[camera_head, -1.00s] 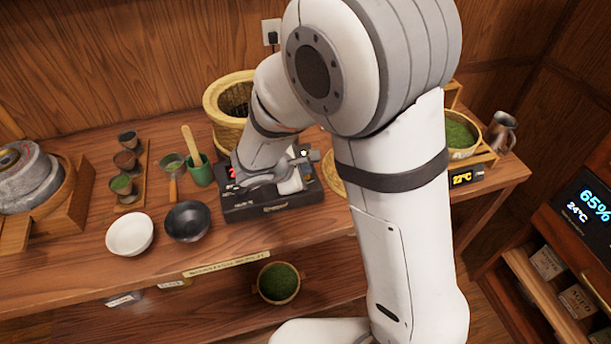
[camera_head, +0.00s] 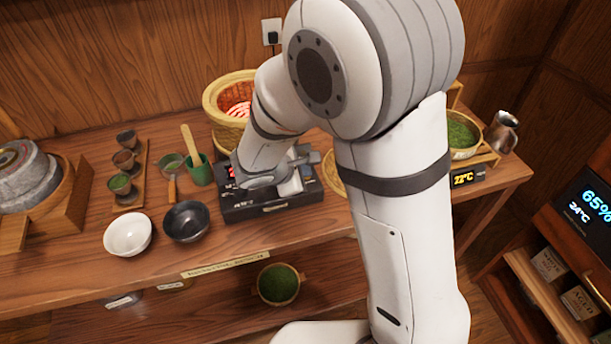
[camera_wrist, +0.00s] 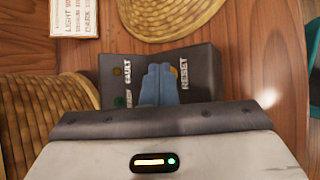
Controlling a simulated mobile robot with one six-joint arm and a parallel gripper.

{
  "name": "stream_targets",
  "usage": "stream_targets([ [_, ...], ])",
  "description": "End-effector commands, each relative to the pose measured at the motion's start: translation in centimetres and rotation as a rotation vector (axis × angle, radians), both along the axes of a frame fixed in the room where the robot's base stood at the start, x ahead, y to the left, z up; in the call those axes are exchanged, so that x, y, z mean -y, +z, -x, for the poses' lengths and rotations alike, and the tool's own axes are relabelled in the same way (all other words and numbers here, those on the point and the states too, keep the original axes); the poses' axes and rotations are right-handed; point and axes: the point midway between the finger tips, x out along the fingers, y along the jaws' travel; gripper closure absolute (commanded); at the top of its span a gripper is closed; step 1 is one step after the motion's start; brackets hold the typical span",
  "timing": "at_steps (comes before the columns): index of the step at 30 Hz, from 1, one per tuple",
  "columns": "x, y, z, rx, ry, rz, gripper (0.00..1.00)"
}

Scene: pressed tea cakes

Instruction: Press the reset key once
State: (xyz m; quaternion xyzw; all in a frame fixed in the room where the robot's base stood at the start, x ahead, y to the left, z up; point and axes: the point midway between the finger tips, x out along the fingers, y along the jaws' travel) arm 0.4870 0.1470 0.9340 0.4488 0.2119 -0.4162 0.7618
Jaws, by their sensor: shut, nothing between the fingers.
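A dark control box (camera_head: 268,208) sits on the bench, with a red readout partly hidden by my arm. In the wrist view, the box (camera_wrist: 205,62) carries labels that read FAULT and RESET. A green spot (camera_wrist: 119,101) and a dim spot under FAULT lie to the left. My gripper (camera_wrist: 160,72) is shut and empty, its blue fingers over the box, against or just above the yellow key; I cannot tell whether they touch.
A woven basket (camera_head: 213,98) with a red glow inside stands behind the box. A white bowl (camera_head: 128,234) and black bowl (camera_head: 186,222) stand to the left, near a green cup (camera_head: 201,174). A printed card (camera_wrist: 73,17) shows in the wrist view.

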Motion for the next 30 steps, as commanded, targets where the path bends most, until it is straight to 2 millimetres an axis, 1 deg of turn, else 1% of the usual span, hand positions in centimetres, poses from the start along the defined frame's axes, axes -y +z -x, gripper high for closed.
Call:
stream_targets([
  [7, 0.0, 0.1, 0.0, -0.001, -0.001, 0.0, 1.0],
  [16, 0.0, 1.5, 0.0, 0.001, -0.001, -0.001, 1.0],
  [26, 0.0, 1.6, 0.0, 0.0, -0.001, -0.001, 1.0],
  [30, 0.0, 2.1, 0.0, 0.0, -0.001, -0.001, 1.0],
])
